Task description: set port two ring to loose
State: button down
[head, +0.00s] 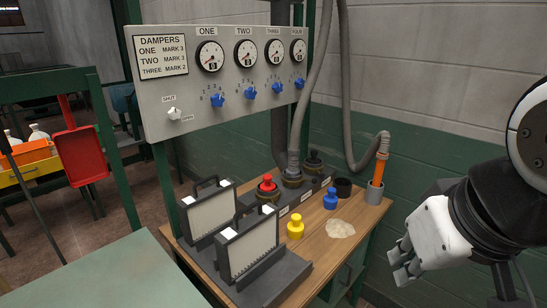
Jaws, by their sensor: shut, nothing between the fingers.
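A dark port block (282,205) stands along the back of the wooden bench, with small white labels too small to read. Its left port holds a red plug (267,183). The middle port has a grey hose (293,158) seated in a dark ring (293,180); by its place this may be port two. A dark fitting (314,160) sits on the farther port. I cannot tell whether any ring is tight or loose. My gripper (397,266) is shut and empty at the right, in front of the bench and apart from the ports.
A yellow plug (295,228), a blue plug (330,200) and a pale powder patch (340,229) lie on the bench. Two framed filter panels (249,247) stand at left. An orange nozzle (379,168) stands in a grey holder (375,192). The damper panel (225,78) hangs above.

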aim_at(313, 180)
jog(key=i+l+u, duration=0.2)
jog(key=i+l, duration=0.2)
jog(key=l, duration=0.2)
jog(key=i+l+u, duration=0.15)
jog(key=l, duration=0.2)
jog(key=i+l+u, duration=0.1)
jog(key=i+l, duration=0.15)
jog(key=i+l+u, duration=0.1)
jog(key=l, duration=0.35)
jog(key=i+l+u, duration=0.1)
jog(key=l, duration=0.3)
jog(key=i+l+u, duration=0.15)
jog(key=l, duration=0.25)
jog(key=i, duration=0.1)
